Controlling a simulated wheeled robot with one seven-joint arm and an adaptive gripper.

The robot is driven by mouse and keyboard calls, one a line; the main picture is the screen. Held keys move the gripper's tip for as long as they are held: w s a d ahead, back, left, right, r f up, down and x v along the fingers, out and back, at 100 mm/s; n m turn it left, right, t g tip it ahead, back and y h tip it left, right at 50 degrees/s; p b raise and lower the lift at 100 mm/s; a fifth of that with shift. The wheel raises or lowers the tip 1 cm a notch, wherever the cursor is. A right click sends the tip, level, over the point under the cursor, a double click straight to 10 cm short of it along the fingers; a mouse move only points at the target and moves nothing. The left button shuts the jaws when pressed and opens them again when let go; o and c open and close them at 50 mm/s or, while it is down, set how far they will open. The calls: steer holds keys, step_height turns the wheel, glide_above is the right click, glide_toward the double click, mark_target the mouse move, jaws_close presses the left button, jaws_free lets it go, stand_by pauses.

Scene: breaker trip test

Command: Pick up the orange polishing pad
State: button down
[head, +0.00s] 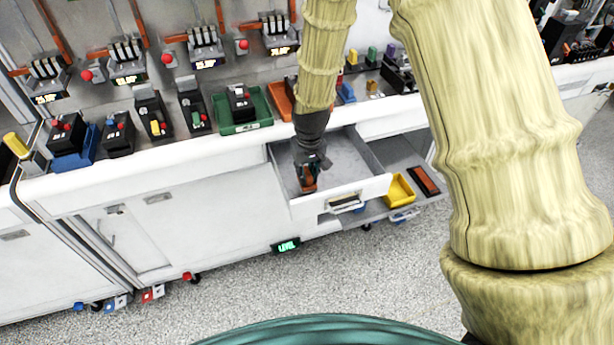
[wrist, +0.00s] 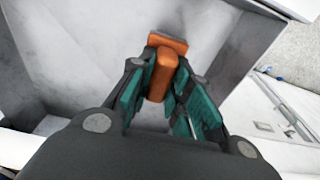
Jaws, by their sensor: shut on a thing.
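The orange polishing pad (wrist: 162,72) is a small block with a wider orange part at its far end, seen in the wrist view. My gripper (wrist: 160,88) has its green-lined fingers on both sides of the pad and is shut on it. In the head view my gripper (head: 309,175) reaches down into an open drawer (head: 355,160), and a bit of the orange pad (head: 308,181) shows at its tip. The pad is at or near the drawer floor; I cannot tell whether it touches it.
The drawer walls stand close around my gripper. A lower shelf on the right holds a yellow bin (head: 400,190) and a red-brown block (head: 424,181). Above, the counter carries a green tray (head: 262,108), an orange tray (head: 280,98) and several black breakers.

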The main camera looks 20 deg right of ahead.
mark_target(307, 172)
step_height(307, 172, up, 9)
steer(key=shift+f+b, duration=0.1)
steer(key=shift+b, duration=0.85)
